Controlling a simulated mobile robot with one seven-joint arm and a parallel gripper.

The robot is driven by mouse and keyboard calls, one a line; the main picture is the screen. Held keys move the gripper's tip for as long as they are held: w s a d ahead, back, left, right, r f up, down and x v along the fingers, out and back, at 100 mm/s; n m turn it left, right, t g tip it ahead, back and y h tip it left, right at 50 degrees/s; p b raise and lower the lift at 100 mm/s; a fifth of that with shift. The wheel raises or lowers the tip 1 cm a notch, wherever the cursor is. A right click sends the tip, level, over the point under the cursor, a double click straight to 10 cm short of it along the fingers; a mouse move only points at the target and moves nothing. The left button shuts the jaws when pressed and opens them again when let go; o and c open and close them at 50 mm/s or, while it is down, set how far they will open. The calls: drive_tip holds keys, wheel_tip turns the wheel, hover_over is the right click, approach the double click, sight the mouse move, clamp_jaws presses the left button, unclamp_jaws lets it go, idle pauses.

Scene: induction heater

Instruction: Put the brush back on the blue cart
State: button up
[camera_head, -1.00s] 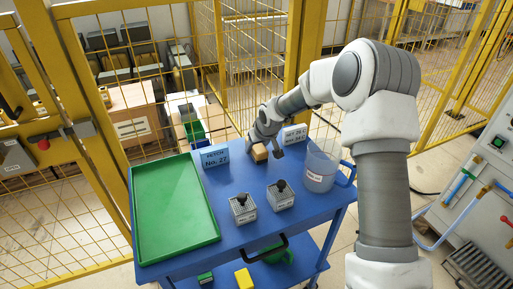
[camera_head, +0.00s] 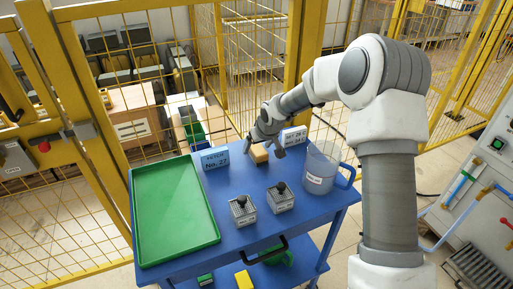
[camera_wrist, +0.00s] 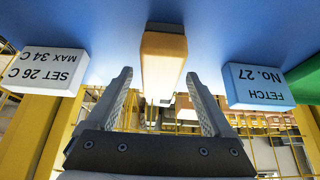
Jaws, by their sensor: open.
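The brush, seen as a wooden-coloured block (camera_head: 259,153), is on the top of the blue cart (camera_head: 235,178), near its back edge. It also shows in the wrist view (camera_wrist: 163,68), where its near end lies between my spread fingers. In the wrist view my gripper (camera_wrist: 159,76) shows a gap between each fingertip and the brush.
A green tray (camera_head: 139,205) fills the cart's left side. Signs "No. 27" (camera_head: 215,159) and "SET 26 C" (camera_head: 293,135) flank the brush. Yellow fencing stands behind.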

drive_tip(key=p+v, duration=0.1)
drive_tip(key=v, duration=0.9)
drive_tip(key=shift+r+p, duration=0.25)
drive_tip(key=shift+p, duration=0.1)
drive_tip(key=s+d+r+m+h, duration=0.15)
drive_tip(key=s+d+r, duration=0.25)
drive_tip(key=s+r, duration=0.4)
drive_tip(key=s+d+r+m+h, duration=0.15)
drive_tip(key=s+d+r, duration=0.3)
drive_tip(key=s, duration=0.45)
drive_tip(key=s+d+r+m, duration=0.2)
drive_tip(key=s, duration=1.6)
wheel_tip(320, 180, up, 10)
drive_tip(key=p, duration=1)
drive_tip(key=shift+w+d+y, duration=0.15)
drive_tip(key=shift+w+y, duration=0.1)
drive_tip(key=shift+y, duration=0.05)
drive_tip(key=shift+f, duration=0.15)
drive_tip(key=shift+c, duration=0.3)
drive_tip(key=c, duration=0.5)
drive_tip(key=shift+d, duration=0.2)
